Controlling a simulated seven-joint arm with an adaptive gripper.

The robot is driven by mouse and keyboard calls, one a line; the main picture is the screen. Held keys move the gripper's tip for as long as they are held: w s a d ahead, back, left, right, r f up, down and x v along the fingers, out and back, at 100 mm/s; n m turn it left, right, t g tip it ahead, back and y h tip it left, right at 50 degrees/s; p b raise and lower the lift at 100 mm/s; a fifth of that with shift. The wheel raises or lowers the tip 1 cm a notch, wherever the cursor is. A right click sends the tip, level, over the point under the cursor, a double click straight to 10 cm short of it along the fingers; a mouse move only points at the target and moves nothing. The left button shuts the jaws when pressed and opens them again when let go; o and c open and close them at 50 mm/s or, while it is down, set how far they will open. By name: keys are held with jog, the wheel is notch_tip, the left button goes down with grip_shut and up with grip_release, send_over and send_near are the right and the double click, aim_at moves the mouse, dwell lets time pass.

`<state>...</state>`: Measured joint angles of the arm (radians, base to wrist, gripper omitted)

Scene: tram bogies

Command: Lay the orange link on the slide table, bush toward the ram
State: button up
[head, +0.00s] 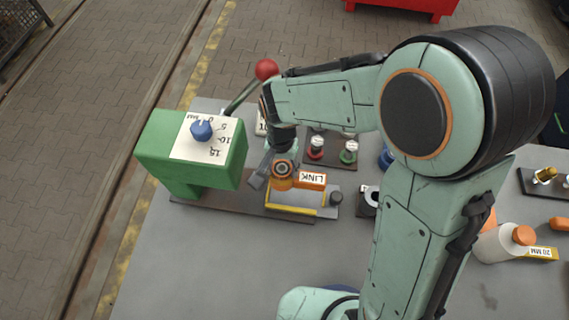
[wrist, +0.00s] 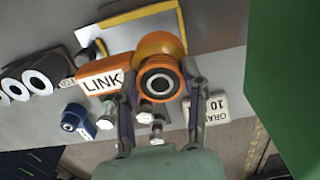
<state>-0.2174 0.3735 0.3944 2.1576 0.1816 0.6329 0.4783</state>
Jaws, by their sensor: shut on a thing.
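The orange link (head: 312,179) has a white LINK label and a dark-ringed bush (head: 283,168) at one end. My gripper (head: 268,170) is shut on the link at its bush end. In the wrist view, the fingers of my gripper (wrist: 160,95) stand on either side of the bush (wrist: 160,80), and the link (wrist: 103,80) extends left. The slide table (head: 296,203) with yellow edging lies under or just behind the link; I cannot tell whether they touch. The bush end faces the green press (head: 190,150). The ram is not clearly visible.
The press carries a blue knob (head: 202,130) on a dial plate and a lever with a red ball (head: 266,69). A stand with red and green capped pieces (head: 330,150) is behind the link. The front-left bench is clear.

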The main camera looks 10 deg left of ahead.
jog(key=shift+f, duration=2.85)
jog(key=shift+f, duration=1.1)
jog(key=o, duration=1.3)
notch_tip(320, 180, up, 12)
